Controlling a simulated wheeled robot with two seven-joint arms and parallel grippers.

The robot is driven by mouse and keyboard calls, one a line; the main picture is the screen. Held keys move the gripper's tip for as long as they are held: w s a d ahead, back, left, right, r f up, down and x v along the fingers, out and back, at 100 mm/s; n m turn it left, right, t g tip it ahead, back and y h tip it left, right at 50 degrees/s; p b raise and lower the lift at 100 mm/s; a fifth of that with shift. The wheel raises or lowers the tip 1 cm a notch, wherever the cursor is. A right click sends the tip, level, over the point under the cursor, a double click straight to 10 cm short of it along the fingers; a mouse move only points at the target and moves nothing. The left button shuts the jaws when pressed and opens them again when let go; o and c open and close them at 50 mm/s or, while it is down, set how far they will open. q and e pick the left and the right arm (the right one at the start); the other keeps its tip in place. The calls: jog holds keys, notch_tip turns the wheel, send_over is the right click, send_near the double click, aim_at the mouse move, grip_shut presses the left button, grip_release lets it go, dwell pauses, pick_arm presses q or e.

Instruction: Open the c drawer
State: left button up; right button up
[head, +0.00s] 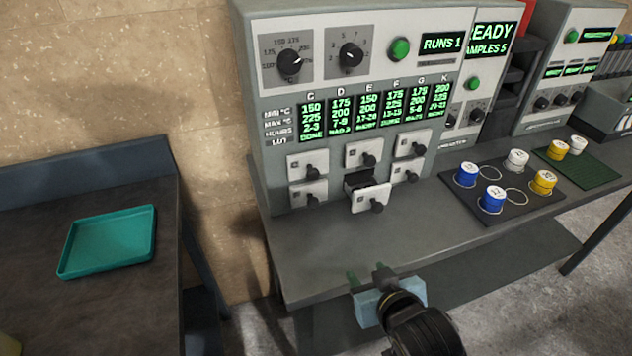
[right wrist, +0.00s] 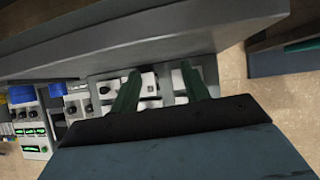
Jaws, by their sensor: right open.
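A grey press cabinet (head: 262,120) has several small white drawers with black knobs, in two rows. The upper left drawer (head: 299,168) lies under the C column of the display and looks shut; the drawer letters are too small to read surely. The lower middle drawer (head: 361,201) is pulled out, with its dark inside showing. My right gripper (head: 367,274) is open and empty, in front of the bench edge, below and apart from the drawers. Its two green fingers (right wrist: 158,84) also show in the right wrist view, with white drawer fronts beyond them. My left gripper is out of view.
The bench top (head: 325,250) is clear in front of the cabinet. A dark mat (head: 470,205) with blue, white and yellow pots lies to its right. A teal tray (head: 108,242) lies on a separate dark table at the left.

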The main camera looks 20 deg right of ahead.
aim_at(314, 177)
jog(key=w+a+r+t+y, duration=0.1)
jog(key=w+a+r+t, duration=0.4)
jog(key=r, duration=0.4)
jog(key=shift+t, duration=0.7)
jog(key=w, duration=1.3)
jog(key=shift+w+d, duration=0.2)
jog(key=shift+w, duration=0.15)
jog(key=shift+c, duration=0.4)
grip_shut()
